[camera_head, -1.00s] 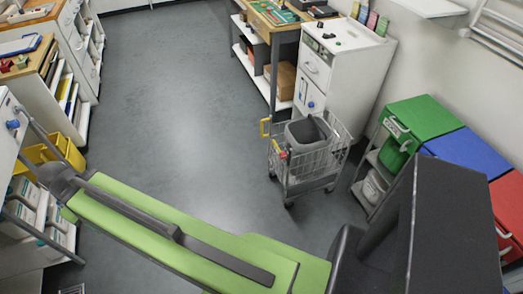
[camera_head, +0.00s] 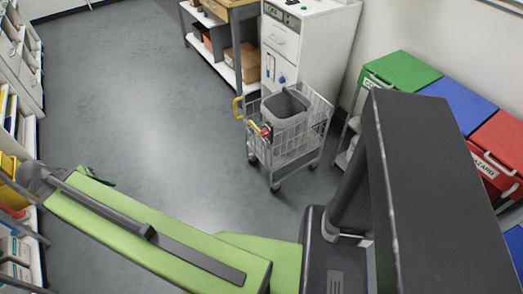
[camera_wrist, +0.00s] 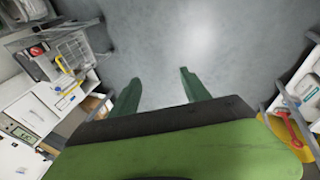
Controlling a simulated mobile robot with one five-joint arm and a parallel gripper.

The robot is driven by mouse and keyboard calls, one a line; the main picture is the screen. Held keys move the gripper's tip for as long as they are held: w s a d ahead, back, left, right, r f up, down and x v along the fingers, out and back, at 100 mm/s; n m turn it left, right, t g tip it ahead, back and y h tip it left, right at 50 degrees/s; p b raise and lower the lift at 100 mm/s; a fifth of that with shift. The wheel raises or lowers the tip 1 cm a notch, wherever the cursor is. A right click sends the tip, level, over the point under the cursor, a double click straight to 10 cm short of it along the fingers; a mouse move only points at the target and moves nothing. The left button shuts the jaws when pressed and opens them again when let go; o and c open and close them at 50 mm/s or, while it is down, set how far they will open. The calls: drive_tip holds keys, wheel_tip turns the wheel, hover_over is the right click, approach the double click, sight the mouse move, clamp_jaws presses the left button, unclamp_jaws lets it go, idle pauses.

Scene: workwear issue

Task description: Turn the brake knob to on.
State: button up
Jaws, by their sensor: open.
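A wire cart (camera_head: 300,145) with a grey bin in it stands on the floor right of centre in the head view. A small red and yellow part (camera_head: 266,131) sits at its left end, near a yellow handle (camera_head: 238,107); I cannot tell whether it is the brake knob. The cart also shows at the upper left in the wrist view (camera_wrist: 85,50). A blue knob (camera_head: 282,79) is on the white cabinet behind. My gripper (camera_wrist: 160,84) has two green fingers apart, empty, over bare floor.
The white cabinet (camera_head: 318,40) and a workbench (camera_head: 232,45) with a low shelf stand behind the cart. Green (camera_head: 398,72), blue (camera_head: 455,95) and red (camera_head: 500,140) bins line the right wall. Shelving with a yellow bin (camera_head: 8,168) is at left. The middle floor is clear.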

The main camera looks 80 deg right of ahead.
drive_tip(key=s+d+f+m+g+h+b, duration=0.1)
drive_tip(key=s+d+f+m+b, duration=0.3)
drive_tip(key=d, duration=0.3)
drive_tip(key=s+d+f+m+g+h+b, duration=0.1)
drive_tip(key=s+d+f+h+b, duration=0.1)
drive_tip(key=d+f+b, duration=0.35)
drive_tip(key=m+g+h+b, duration=0.4)
drive_tip(key=m+g+b, duration=0.85)
drive_tip(key=b, duration=1.15)
approach(262, 134)
drive_tip(key=s+d+m, duration=0.1)
drive_tip(key=s+d, duration=0.1)
drive_tip(key=s+d+r+t, duration=0.1)
drive_tip(key=s, duration=0.2)
drive_tip(key=s+d+m+t, duration=0.1)
drive_tip(key=s+d, duration=0.1)
drive_tip(key=shift+s+d+r+m, duration=0.15)
drive_tip(key=shift+s+d+m, duration=0.15)
drive_tip(key=shift+d+m, duration=0.05)
drive_tip(key=shift+c, duration=0.2)
clamp_jaws()
